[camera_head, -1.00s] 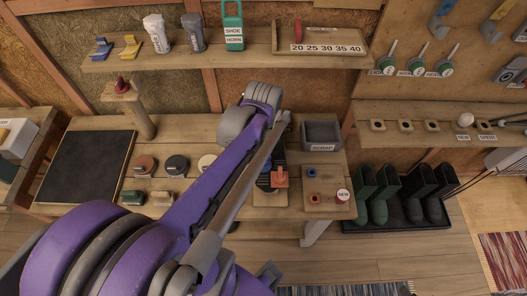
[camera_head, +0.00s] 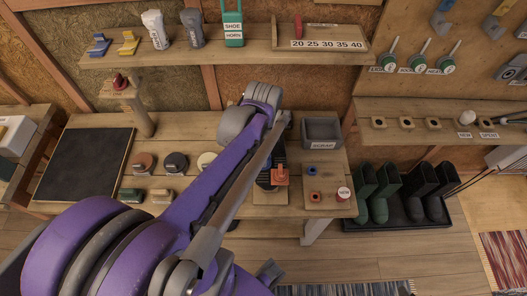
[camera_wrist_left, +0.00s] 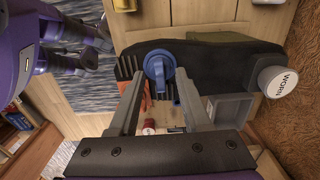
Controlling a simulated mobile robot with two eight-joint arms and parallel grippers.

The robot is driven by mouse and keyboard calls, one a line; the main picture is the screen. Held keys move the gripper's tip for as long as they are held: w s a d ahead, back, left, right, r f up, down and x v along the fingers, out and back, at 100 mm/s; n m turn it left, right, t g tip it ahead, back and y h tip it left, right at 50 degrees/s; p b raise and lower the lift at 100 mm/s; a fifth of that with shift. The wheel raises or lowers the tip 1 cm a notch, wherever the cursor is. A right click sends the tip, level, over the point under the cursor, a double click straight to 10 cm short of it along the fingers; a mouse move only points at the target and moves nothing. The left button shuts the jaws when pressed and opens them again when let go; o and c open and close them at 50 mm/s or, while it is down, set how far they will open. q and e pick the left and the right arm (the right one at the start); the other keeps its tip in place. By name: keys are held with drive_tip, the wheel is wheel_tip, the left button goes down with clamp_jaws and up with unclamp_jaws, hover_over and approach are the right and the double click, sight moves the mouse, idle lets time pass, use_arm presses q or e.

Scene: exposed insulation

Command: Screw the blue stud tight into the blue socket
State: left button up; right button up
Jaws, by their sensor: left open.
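In the left wrist view, a blue round part with a short bar (camera_wrist_left: 160,64) sits against a black sole-like body (camera_wrist_left: 222,58). I take it for the blue stud; the blue socket under it is hidden. My left gripper (camera_wrist_left: 160,74) is open, with one finger on each side of the blue part. I cannot tell whether the fingers touch it. In the head view my purple left arm covers the gripper and the blue part. Some of the black body (camera_head: 272,158) and an orange block (camera_head: 280,176) show beside the arm.
A grey scrap tray (camera_head: 322,132) stands right of the arm. A small cup labelled NEW (camera_head: 343,194) is at the bench's front right. A white cup labelled WORN (camera_wrist_left: 278,80) is beside the black body. A dark mat (camera_head: 84,163) lies on the left.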

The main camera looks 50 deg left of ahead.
use_arm(q)
wheel_tip(320, 180, up, 11)
drive_tip(key=p, duration=0.1)
idle(0.3)
drive_tip(key=shift+f, duration=0.1)
idle(0.7)
drive_tip(key=d+f+n, duration=0.1)
drive_tip(key=d, duration=0.1)
drive_tip(key=d+f+n+t, duration=0.1)
drive_tip(key=d, duration=0.1)
drive_tip(key=w+d+f, duration=0.1)
drive_tip(key=d, duration=0.1)
drive_tip(key=shift+f+n+t+y, duration=0.3)
drive_tip(key=shift+f+n+t, duration=0.1)
drive_tip(key=d+f+n+t, duration=0.3)
drive_tip(key=d+f+n, duration=0.2)
drive_tip(key=d, duration=0.4)
drive_tip(key=shift+s+t, duration=0.3)
drive_tip(key=shift+s, duration=0.05)
